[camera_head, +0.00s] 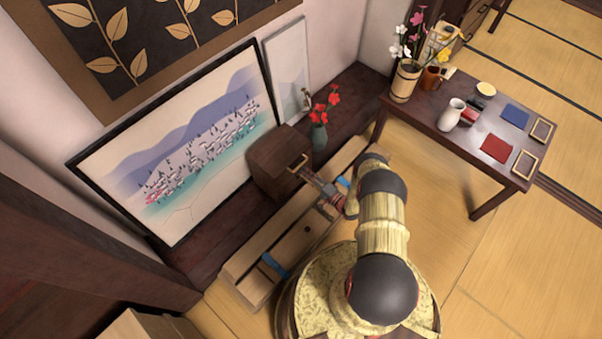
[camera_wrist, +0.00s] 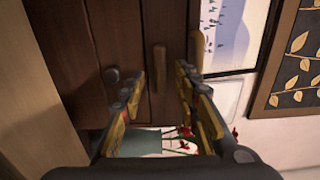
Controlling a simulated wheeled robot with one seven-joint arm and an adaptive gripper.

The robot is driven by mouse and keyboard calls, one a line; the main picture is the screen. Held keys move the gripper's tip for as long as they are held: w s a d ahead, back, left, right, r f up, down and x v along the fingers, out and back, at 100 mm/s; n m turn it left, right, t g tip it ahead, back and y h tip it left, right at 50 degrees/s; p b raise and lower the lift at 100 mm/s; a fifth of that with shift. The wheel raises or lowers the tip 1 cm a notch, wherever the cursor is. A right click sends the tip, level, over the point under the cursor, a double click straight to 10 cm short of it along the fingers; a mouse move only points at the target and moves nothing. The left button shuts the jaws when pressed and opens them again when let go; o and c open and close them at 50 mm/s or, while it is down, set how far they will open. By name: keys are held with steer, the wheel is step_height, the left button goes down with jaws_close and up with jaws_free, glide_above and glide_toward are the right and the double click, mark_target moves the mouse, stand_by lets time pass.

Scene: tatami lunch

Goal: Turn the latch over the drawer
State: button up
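A small dark wooden cabinet (camera_head: 272,168) stands on the dark ledge below the large picture. A lighter wooden piece (camera_wrist: 197,48) shows at the cabinet's edge.
A green vase with red flowers (camera_head: 319,135) stands close beside the cabinet. A framed landscape (camera_head: 180,150) leans behind it. A long low wooden piece (camera_head: 290,245) with blue bands lies in front. The low table (camera_head: 400,115) at right holds a pot, jug and mats.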

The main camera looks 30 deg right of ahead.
steer(key=shift+x, duration=1.4)
steer(key=shift+c, duration=0.8)
jaws_close()
